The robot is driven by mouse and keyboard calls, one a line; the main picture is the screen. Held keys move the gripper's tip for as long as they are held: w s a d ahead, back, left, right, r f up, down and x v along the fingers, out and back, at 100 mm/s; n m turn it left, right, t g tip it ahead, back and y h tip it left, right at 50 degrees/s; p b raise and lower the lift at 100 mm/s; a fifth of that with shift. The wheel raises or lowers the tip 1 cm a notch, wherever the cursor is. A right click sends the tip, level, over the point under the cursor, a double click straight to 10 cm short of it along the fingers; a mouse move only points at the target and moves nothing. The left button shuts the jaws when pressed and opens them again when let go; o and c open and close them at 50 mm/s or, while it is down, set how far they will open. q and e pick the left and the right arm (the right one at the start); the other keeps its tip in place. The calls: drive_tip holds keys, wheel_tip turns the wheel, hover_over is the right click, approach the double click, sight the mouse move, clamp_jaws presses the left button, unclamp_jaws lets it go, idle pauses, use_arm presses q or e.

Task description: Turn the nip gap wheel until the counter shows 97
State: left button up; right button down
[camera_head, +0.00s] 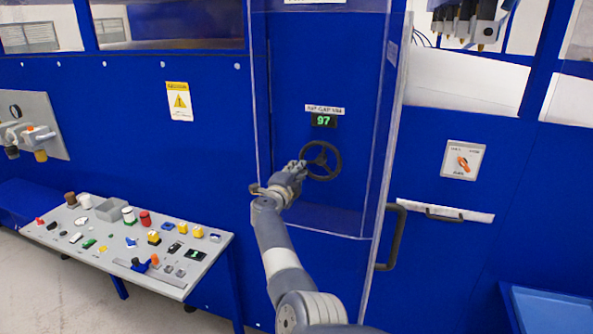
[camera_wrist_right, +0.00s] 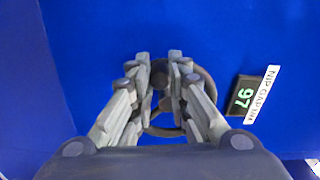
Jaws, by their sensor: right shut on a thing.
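The nip gap wheel (camera_head: 322,161) is a dark spoked handwheel on the blue machine panel. Above it the counter (camera_head: 323,120) shows 97 in green digits. The counter also reads 97 in the right wrist view (camera_wrist_right: 243,97), beside its white label (camera_wrist_right: 263,93). My right gripper (camera_head: 300,168) is at the wheel's left side and is shut on it. In the right wrist view the fingers (camera_wrist_right: 161,75) stand on both sides of a part of the wheel, and they hide much of it. My left gripper is not in view.
An orange rotary switch (camera_head: 463,162) is on the right panel.

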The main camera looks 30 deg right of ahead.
drive_tip(key=c, duration=1.5)
unclamp_jaws()
drive_tip(key=shift+d, duration=0.15)
